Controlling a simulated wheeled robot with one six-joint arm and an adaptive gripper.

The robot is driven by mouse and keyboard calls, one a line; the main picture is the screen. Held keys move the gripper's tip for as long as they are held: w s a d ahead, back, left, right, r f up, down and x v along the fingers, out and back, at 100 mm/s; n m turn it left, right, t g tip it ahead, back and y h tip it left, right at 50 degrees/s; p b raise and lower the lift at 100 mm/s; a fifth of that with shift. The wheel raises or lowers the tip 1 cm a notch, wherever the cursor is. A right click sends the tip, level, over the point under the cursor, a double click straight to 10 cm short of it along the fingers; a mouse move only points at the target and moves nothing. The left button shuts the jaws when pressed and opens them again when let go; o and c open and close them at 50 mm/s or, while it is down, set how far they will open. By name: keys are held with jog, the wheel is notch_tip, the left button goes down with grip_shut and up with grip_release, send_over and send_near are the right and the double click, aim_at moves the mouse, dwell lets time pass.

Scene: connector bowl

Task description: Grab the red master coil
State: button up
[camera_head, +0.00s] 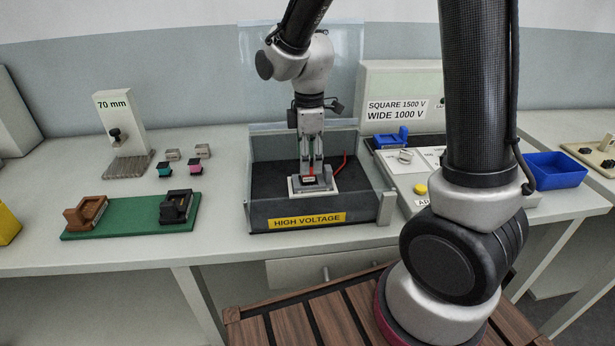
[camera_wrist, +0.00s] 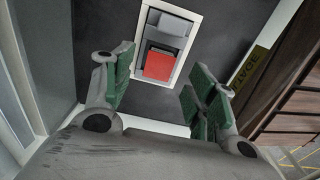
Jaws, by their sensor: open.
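The red master coil (camera_wrist: 159,64) shows in the wrist view as a red block seated in a white-framed socket (camera_wrist: 142,28), beside a grey part (camera_wrist: 168,27). In the head view the socket (camera_head: 296,186) sits inside the dark high-voltage box, and only a little red of the coil (camera_head: 308,179) shows below my fingers. My gripper (camera_head: 312,172) points down over the socket. In the wrist view my gripper (camera_wrist: 158,97) is open, its green pads standing to either side of the coil with gaps between. No contact with the coil shows.
The high-voltage box (camera_head: 262,213) has low walls around the socket, and a clear panel (camera_head: 259,60) stands behind it. A red wire (camera_head: 342,164) lies right of the socket. A green board (camera_head: 128,220) is at left; a blue bin (camera_head: 556,172) is at right.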

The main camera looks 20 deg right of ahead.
aim_at(308, 177)
notch_tip(308, 177, down, 4)
jog(key=shift+w, duration=0.1)
jog(key=c, duration=1.1)
